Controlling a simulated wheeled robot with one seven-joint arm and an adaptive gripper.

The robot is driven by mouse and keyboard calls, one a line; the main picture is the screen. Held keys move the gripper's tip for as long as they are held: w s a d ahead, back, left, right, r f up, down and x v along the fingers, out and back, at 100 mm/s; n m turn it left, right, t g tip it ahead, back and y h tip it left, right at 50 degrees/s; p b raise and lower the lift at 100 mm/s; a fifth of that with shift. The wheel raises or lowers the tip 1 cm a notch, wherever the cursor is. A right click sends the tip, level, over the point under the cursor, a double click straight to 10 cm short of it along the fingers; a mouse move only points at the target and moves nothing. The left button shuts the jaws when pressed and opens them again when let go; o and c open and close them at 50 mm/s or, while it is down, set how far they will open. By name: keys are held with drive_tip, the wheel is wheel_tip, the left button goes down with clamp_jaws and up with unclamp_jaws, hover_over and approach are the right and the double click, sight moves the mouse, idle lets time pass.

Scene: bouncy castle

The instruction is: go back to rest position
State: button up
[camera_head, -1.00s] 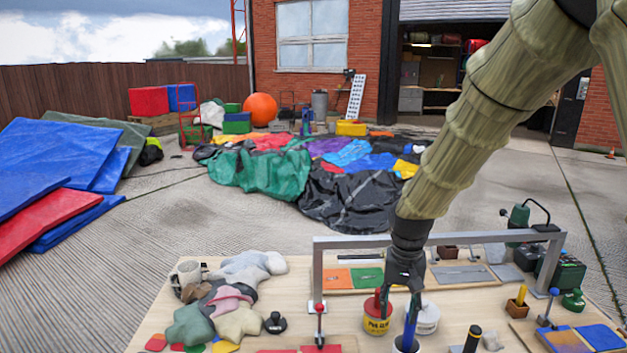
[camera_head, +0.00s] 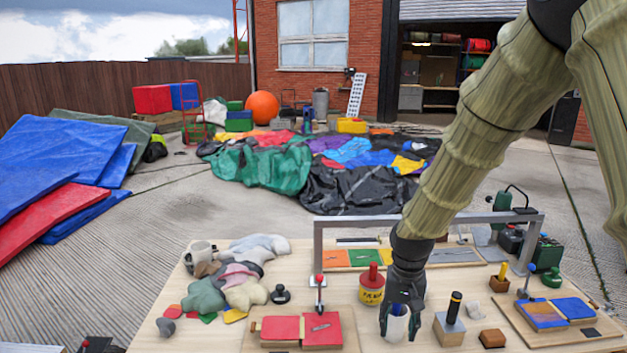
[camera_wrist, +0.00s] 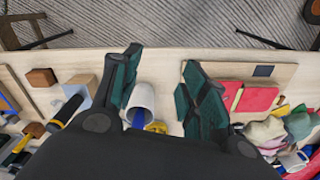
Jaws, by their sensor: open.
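My gripper (camera_head: 400,325) is at the end of my arm over the front part of the wooden workbench (camera_head: 210,338). Its fingers are apart in the wrist view (camera_wrist: 161,68), with nothing clamped between them. A white cup (camera_head: 397,331) stands on the bench behind and between the fingers in the head view. The cup shows in the gap nearer the left finger in the wrist view (camera_wrist: 143,97), with a blue item (camera_wrist: 139,118) in it. I cannot tell how far the fingertips are above the cup.
A yellow glue pot (camera_head: 371,292) with a red top stands left of my gripper. A grey metal frame (camera_head: 318,240) spans the bench behind. Cloths (camera_head: 225,285) lie at left.

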drive_tip(key=s+d+f+n, duration=0.1)
drive_tip(key=s+f, duration=0.6)
drive_tip(key=f, duration=0.5)
drive_tip(key=s+f, duration=0.8)
drive_tip(key=f, duration=0.5)
drive_tip(key=s+d+f, duration=0.1)
drive_tip(key=s+f, duration=0.4)
drive_tip(key=s, duration=0.5)
drive_tip(key=s+d+f+n, duration=0.1)
drive_tip(key=s+f, duration=0.4)
drive_tip(key=s, duration=0.6)
drive_tip(key=shift+d+f+n, duration=0.2)
drive_tip(key=shift+f+n, duration=0.05)
drive_tip(key=shift+n, duration=0.05)
drive_tip(key=shift+c, duration=0.9)
